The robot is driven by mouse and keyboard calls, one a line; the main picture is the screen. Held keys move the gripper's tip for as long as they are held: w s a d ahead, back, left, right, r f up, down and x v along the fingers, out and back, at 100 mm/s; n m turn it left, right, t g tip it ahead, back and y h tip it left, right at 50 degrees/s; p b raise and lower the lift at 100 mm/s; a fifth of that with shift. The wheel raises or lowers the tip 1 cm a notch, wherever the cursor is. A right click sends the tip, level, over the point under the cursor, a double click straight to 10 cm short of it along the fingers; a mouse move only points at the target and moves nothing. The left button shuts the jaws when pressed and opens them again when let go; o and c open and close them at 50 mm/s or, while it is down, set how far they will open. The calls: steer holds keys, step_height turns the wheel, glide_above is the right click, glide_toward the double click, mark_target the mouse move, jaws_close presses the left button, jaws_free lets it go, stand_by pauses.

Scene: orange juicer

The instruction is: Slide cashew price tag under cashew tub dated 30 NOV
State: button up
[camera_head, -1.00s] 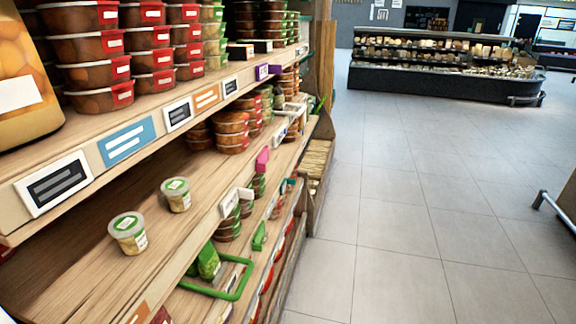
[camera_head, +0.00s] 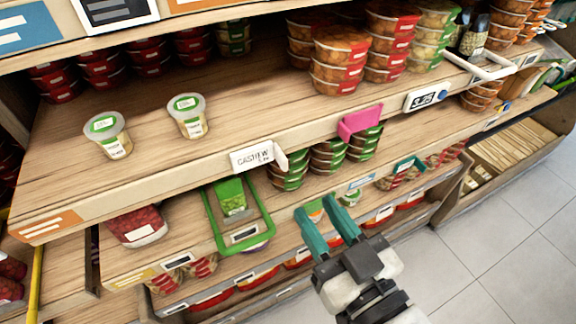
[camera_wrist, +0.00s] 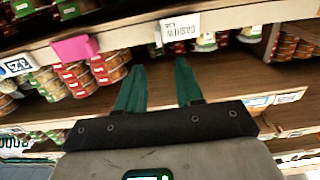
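Two cashew tubs with clear sides and green-and-white lids stand upright on the middle shelf, a left tub (camera_head: 108,135) and a right tub (camera_head: 187,116). Their dates are too small to read. The white cashew price tag (camera_head: 257,157) is on that shelf's front edge, below and right of the tubs; it also shows, upside down, in the wrist view (camera_wrist: 181,29). My gripper (camera_head: 322,205) has green fingers, open and empty, in front of the lower shelf, below and right of the tag. In the wrist view the gripper (camera_wrist: 156,62) points towards the shelf edge, apart from the tag.
A pink tag (camera_head: 360,121) and a dark-framed price tag (camera_head: 426,97) sit along the same edge to the right. Stacked red-lidded tubs (camera_head: 340,60) stand behind them. A green-framed tray (camera_head: 237,215) juts out below. The shelf around the two tubs is clear.

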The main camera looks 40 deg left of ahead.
mark_target(286, 165)
steer(key=p+x, duration=0.2)
steer(key=x, duration=0.8)
steer(key=shift+w+a, duration=0.1)
steer(key=shift+a, duration=0.15)
jaws_close()
stand_by(1.1)
